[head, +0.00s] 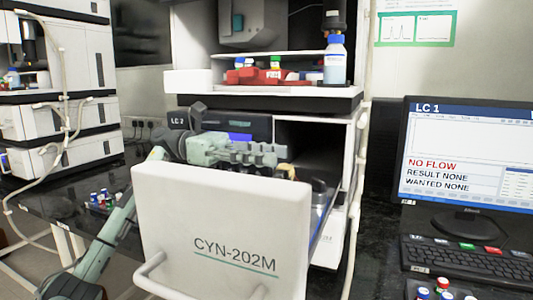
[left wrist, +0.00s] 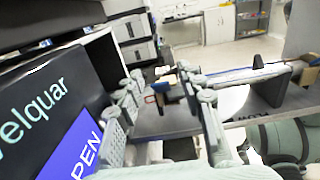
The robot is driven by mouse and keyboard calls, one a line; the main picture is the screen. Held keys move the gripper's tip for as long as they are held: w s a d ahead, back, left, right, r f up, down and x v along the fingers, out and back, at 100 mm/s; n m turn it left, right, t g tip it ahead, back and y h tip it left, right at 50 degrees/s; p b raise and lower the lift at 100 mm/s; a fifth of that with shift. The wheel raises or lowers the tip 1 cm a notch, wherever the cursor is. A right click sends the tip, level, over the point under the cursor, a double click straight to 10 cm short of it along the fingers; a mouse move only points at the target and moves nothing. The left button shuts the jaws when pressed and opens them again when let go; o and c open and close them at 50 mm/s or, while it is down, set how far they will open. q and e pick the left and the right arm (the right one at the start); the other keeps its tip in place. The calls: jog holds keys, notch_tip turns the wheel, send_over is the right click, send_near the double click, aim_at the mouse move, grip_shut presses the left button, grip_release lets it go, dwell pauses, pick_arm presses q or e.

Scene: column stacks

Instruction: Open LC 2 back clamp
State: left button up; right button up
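The LC 2 unit (head: 215,125) stands in the middle of the head view. Its drawer is pulled out, with a white front marked CYN-202M (head: 222,225). My left gripper (head: 284,155) reaches in from the left, above and behind that front. It also shows in the left wrist view (left wrist: 158,76), its fingers apart. A small tan piece (head: 291,172) shows just below the fingertips; a tan and dark part (left wrist: 172,88) shows beyond and between the fingers in the wrist view. I cannot tell which is the back clamp, or its state. The drawer's inside is mostly hidden by its front.
A shelf above holds a blue-capped bottle (head: 335,60) and a red tray (head: 268,76). In the wrist view, a blue OPEN screen (left wrist: 75,150) is close beside the left finger. A monitor (head: 468,150) reading NO FLOW and a keyboard (head: 470,262) stand at right.

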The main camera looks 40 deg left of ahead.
pick_arm(q)
grip_shut()
jog(key=shift+r, duration=0.1)
